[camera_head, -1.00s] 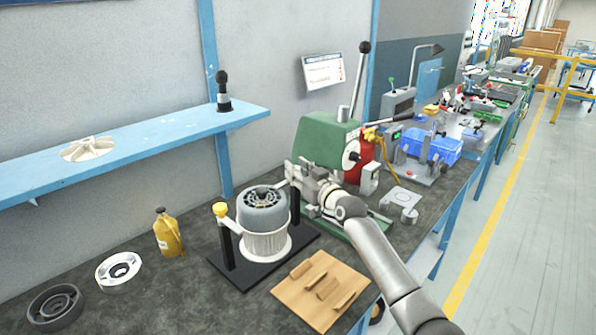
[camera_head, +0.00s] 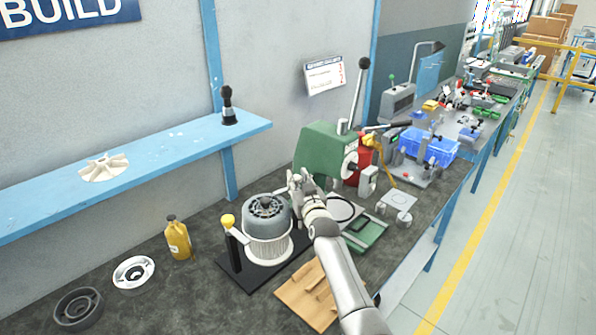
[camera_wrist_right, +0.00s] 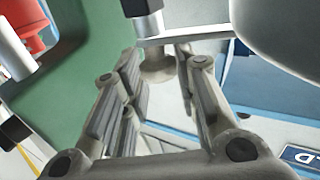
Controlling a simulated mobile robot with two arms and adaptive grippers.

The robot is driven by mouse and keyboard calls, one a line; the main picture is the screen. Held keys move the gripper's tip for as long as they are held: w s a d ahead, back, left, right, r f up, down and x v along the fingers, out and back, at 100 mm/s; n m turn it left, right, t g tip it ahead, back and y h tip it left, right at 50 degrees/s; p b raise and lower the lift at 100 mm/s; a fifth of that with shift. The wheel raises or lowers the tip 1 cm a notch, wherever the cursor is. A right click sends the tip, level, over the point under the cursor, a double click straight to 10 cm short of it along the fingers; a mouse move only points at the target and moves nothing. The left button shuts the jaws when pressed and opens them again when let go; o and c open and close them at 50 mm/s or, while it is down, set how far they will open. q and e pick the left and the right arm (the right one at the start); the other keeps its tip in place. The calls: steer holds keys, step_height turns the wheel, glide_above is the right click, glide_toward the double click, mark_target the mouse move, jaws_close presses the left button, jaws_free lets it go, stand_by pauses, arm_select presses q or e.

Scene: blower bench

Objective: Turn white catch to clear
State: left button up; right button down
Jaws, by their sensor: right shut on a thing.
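The blower unit (camera_head: 265,222), a grey ribbed body with a dark slotted top, stands upright on a black base (camera_head: 240,282). My right gripper (camera_head: 301,181) is at its upper right side, over the right-hand post. In the right wrist view, the pale rounded end of the white catch (camera_wrist_right: 157,66) sits between the fingertips of my right gripper (camera_wrist_right: 158,75), which are shut on it. In the head view the gripper hides the catch and most of its post. A yellow-knobbed catch (camera_head: 228,221) is on the left post. My left gripper is not in view.
A green press (camera_head: 322,152) with a long lever stands just behind the right gripper. A wooden board (camera_head: 300,305) with slots lies in front. A blue shelf (camera_head: 150,160) runs along the wall.

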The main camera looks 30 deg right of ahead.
steer(key=shift+d+r+m+h+p, duration=0.1)
steer(key=shift+r+m+h+p, duration=0.4)
steer(key=shift+r+h, duration=0.25)
steer(key=shift+f+m+h, duration=0.3)
steer(key=shift+f+h, duration=0.1)
steer(key=shift+h, duration=0.15)
steer(key=c, duration=1.3)
jaws_free()
steer(key=shift+c, duration=0.2)
steer(key=shift+o, duration=1.1)
steer(key=shift+f+g, duration=0.1)
steer(key=shift+g, duration=0.2)
steer(key=shift+f, duration=0.15)
steer(key=shift+a, duration=0.2)
